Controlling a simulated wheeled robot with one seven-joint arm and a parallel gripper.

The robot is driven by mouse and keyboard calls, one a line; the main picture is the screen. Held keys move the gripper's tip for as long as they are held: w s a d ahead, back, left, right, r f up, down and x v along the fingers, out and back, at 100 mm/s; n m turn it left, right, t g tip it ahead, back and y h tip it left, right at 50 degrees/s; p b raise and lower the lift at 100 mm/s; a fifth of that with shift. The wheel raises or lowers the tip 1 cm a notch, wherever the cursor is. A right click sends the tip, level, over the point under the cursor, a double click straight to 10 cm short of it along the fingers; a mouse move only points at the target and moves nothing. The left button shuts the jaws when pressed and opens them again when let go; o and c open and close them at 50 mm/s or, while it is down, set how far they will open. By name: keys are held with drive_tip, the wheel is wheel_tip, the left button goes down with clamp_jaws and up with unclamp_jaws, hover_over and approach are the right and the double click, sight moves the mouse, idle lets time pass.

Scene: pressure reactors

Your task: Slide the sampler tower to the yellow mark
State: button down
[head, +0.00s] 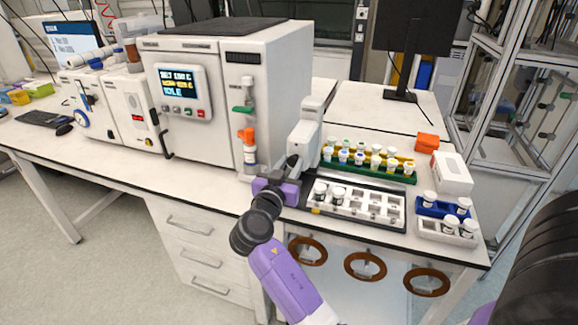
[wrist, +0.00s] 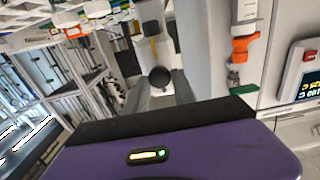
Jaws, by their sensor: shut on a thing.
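The white sampler tower (head: 305,135) stands upright at the left end of a dark tray-like base (head: 388,219) on the bench. In the wrist view the tower (wrist: 146,56) rises beyond my fingers, with a round black knob (wrist: 159,77) in front of it. My gripper (head: 292,168), with its purple body, reaches the tower's lower front. In the wrist view the gripper (wrist: 162,92) is shut on the knob between its two grey fingers. The fingertips are partly hidden in the head view.
A white rack with vials (head: 365,204) lies on the base, right of the tower. Behind it is a green and yellow vial rack (head: 368,168). Blue and white vial racks (head: 446,229) stand at the right.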

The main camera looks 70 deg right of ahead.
drive_tip(key=s+b, duration=0.1)
drive_tip(key=s, duration=0.6)
drive_tip(key=shift+d+b, duration=0.25)
drive_tip(key=shift+b, duration=0.1)
drive_tip(key=shift+s, duration=0.1)
drive_tip(key=c, duration=1.1)
unclamp_jaws()
drive_tip(key=shift+o, duration=0.2)
drive_tip(key=shift+a, duration=0.1)
drive_tip(key=a+b, duration=0.2)
drive_tip(key=a, duration=0.5)
drive_tip(key=shift+s+a, duration=0.3)
